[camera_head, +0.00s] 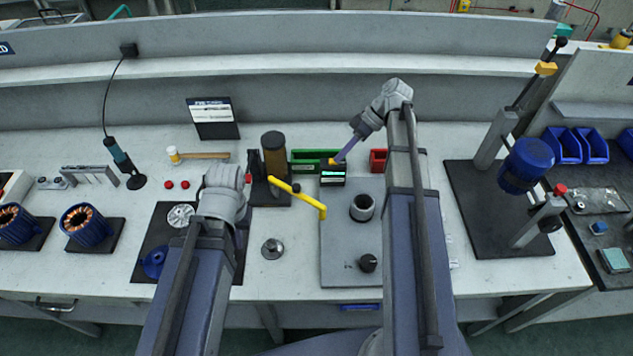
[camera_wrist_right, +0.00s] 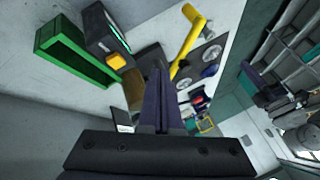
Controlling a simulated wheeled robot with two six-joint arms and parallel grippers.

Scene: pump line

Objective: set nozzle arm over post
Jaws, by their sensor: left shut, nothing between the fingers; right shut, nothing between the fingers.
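A yellow nozzle arm (camera_head: 297,197) reaches from a dark pump stand (camera_head: 273,155) toward the lower right, its bent end just over the left edge of a grey plate. The nozzle arm also shows in the right wrist view (camera_wrist_right: 188,42).
The box has a lit display (camera_head: 333,173). A green bin (camera_head: 308,159) and a red bin (camera_head: 378,160) stand nearby. A metal disc (camera_head: 272,248) and a black knob (camera_head: 368,263) are in front. A blue motor press (camera_head: 526,165) stands right.

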